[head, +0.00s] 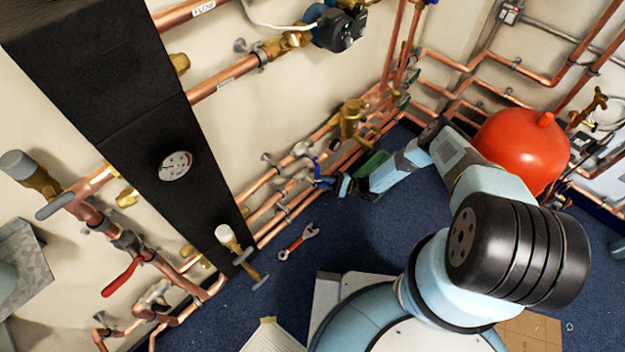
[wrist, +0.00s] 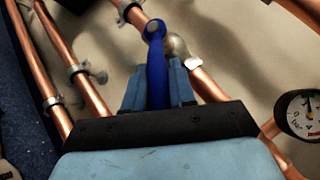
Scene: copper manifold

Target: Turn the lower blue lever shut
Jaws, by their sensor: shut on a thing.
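My gripper (head: 337,185) reaches the copper pipes low on the wall in the head view. In the wrist view, my gripper (wrist: 160,92) has its two light blue fingers on either side of a blue lever (wrist: 155,58) and is shut on it. The lever's round end shows beyond the fingertips, beside a metal valve body (wrist: 178,46) on a copper pipe. In the head view, blue levers (head: 318,172) show just at the gripper's tip, close together. I cannot tell there exactly which part is gripped.
Copper pipes (wrist: 67,55) run close beside the gripper. A red-handled wrench (head: 298,241) lies on the blue carpet below. A red tank (head: 521,146) stands behind my arm. A black panel with a gauge (head: 176,166) is at left. Carpet between the wrench and my base is clear.

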